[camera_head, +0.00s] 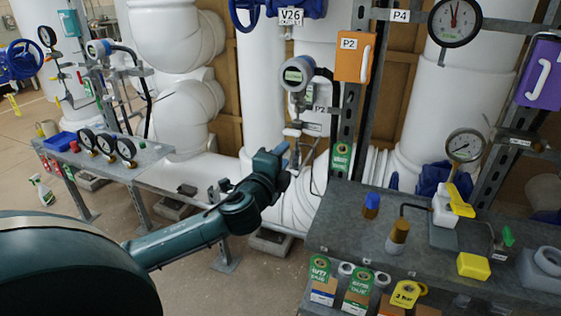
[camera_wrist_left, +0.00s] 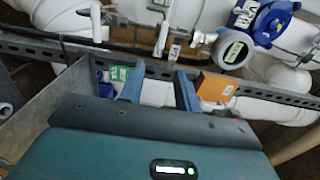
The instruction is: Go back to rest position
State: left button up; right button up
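My left arm is teal and reaches in from the lower left of the head view. My left gripper (camera_head: 286,152) is raised in front of the white pipes, left of the grey metal workbench. In the left wrist view its two blue fingers (camera_wrist_left: 160,88) stand apart with nothing between them. A grey strut rail and white pipes show beyond the fingers. My right arm and gripper are not in view.
The workbench (camera_head: 345,225) at the right carries a brown bottle (camera_head: 397,236), a yellow block (camera_head: 473,266) and other items. An orange box P2 (camera_head: 354,57) and a digital gauge (camera_head: 297,73) are near the gripper.

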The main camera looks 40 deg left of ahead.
pick_arm(q)
jog(key=shift+s, duration=0.4)
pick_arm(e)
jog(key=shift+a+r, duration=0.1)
pick_arm(q)
jog(key=shift+d, duration=0.1)
jog(key=s+d+f+n+g+h+p, duration=0.1)
jog(key=s+d+f+n+g, duration=0.1)
jog(key=s+d+f, duration=0.3)
jog(key=s+d+f+n+g+h, duration=0.1)
jog(key=d+f+h, duration=0.1)
jog(key=f, duration=0.4)
jog(key=s+d+f+n+g+h+p, duration=0.1)
jog(key=s+d+f+n+g, duration=0.1)
jog(key=s+d+f, duration=0.3)
jog(key=s+d+f+n+g+h+p, duration=0.1)
jog(key=s+d+f+n+g+h, duration=0.1)
jog(key=s+d+f+n, duration=0.5)
jog(key=s+d+f+h, duration=0.1)
jog(key=s, duration=0.3)
jog(key=shift+s+d+f, duration=0.15)
jog(key=shift+d+f, duration=0.2)
jog(key=shift+d, duration=0.05)
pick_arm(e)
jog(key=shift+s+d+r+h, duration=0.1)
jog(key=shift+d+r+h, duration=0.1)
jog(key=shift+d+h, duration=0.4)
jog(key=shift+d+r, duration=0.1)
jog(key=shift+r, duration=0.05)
